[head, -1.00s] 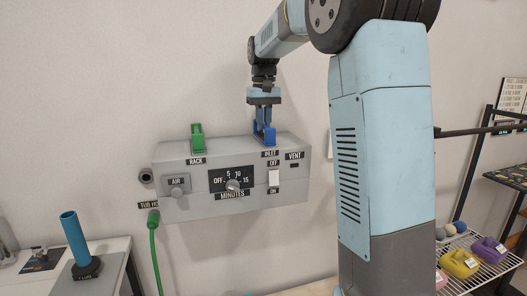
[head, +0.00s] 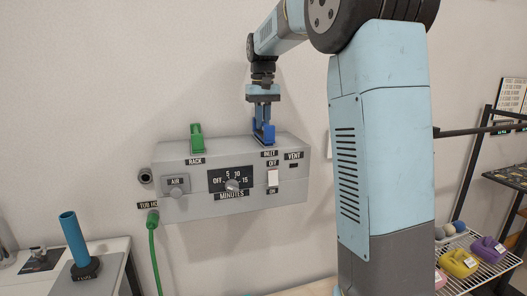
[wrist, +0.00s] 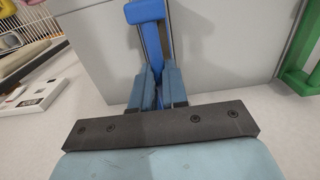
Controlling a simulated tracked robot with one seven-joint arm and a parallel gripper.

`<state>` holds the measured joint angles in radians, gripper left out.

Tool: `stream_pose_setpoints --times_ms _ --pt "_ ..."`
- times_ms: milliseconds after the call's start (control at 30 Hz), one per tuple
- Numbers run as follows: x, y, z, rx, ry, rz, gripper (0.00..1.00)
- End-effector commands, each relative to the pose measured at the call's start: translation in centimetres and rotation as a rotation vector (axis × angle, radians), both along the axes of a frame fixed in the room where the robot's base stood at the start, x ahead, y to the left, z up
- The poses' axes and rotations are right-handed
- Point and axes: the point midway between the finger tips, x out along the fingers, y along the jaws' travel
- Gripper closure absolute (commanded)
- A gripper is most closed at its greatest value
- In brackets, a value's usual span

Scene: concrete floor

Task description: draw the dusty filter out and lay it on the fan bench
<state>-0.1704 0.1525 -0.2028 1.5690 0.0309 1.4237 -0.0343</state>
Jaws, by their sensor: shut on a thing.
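My gripper (head: 263,118) is above the right part of a grey wall box and points down. It is shut on a blue handle (head: 269,133) at the slot labelled INLET. In the wrist view, my two fingers (wrist: 160,84) close around the blue handle (wrist: 146,12), which stands against a grey face. Any filter body below the handle is hidden in the box, and I see no dust. A fan bench cannot be made out for certain.
The grey box (head: 215,207) has a dial and switch in front. A green handle (head: 197,138) stands at RACK. A green hose (head: 153,245) hangs at left. A blue tube (head: 74,238) stands on a pale bench (head: 110,284). A shelf with coloured jugs (head: 458,263) stands at right.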

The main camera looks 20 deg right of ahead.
Motion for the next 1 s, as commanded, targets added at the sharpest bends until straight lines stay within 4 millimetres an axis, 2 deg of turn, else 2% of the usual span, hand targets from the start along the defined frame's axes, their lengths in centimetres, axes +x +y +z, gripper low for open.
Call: stream_pose_setpoints --times_ms 467,1000 --pt "0.0 0.0 0.6 0.000 -0.001 0.000 1.00" --pt "0.0 0.0 2.7 0.000 -0.002 0.000 1.00"
